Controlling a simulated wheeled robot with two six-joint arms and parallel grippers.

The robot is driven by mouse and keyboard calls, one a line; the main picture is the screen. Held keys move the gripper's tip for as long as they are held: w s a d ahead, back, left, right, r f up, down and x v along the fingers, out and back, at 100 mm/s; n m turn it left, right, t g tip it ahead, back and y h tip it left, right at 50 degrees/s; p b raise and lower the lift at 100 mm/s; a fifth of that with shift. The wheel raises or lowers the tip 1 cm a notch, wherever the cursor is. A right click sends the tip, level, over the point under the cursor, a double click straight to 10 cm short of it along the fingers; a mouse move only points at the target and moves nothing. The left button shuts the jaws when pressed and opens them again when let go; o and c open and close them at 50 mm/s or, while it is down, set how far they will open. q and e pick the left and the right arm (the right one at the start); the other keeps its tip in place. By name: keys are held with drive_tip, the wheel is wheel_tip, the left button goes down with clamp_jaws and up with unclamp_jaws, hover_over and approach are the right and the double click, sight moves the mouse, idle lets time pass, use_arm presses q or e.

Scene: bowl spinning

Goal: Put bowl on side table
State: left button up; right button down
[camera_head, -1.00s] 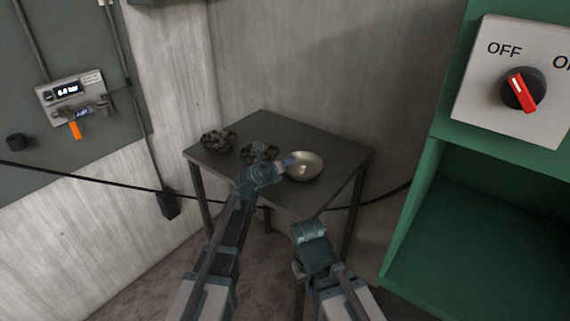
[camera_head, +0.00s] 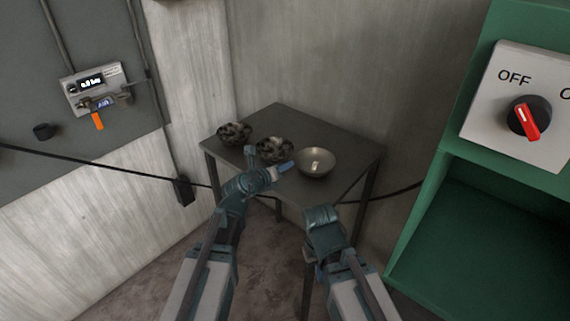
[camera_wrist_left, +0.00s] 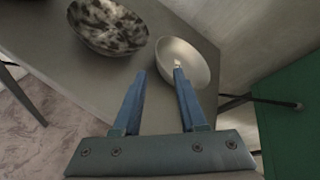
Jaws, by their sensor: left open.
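A plain pale bowl (camera_head: 316,163) rests on the dark side table (camera_head: 340,143), near its right front side. It also shows in the left wrist view (camera_wrist_left: 196,58), just beyond my fingers. My left gripper (camera_head: 270,160) is open and empty, left of the bowl. In the left wrist view its blue fingers (camera_wrist_left: 159,73) are spread; the right fingertip overlaps the bowl in the picture, the left one lies over the tabletop. I cannot tell whether a finger touches the rim. My right arm's end (camera_head: 323,222) is in front of the table; its jaws are hidden.
Two dark mottled bowls stand on the left part of the table, one at the far left (camera_head: 233,134) and one in the middle (camera_head: 275,149). A green cabinet (camera_head: 470,220) with a switch box stands at right. The table's back is clear.

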use_arm(q)
wheel_tip(320, 180, up, 8)
drive_tip(key=w+a+n+t+y, duration=0.25)
drive_tip(key=n+t, duration=0.25)
drive_tip(key=n, duration=0.4)
drive_tip(key=s+a+f+n+g+y, duration=0.4)
drive_tip(key=a+n+y, duration=0.4)
drive_tip(key=n, duration=0.5)
drive_tip(key=s+d+f+n+g+y, duration=0.1)
drive_tip(key=s+f+n+g, duration=0.35)
drive_tip(key=s+f, duration=0.3)
drive_tip(key=s+d+f+n+g+h, duration=0.1)
drive_tip(key=s+d+f+g, duration=0.3)
drive_tip(key=s, duration=0.5)
drive_tip(key=s+d+f+n+g+h, duration=0.2)
drive_tip(key=s+d+f+g, duration=0.3)
drive_tip(key=s, duration=0.4)
drive_tip(key=shift+d+f+h, duration=0.6)
drive_tip(key=shift+f+h, duration=0.05)
drive_tip(key=shift+h, duration=0.1)
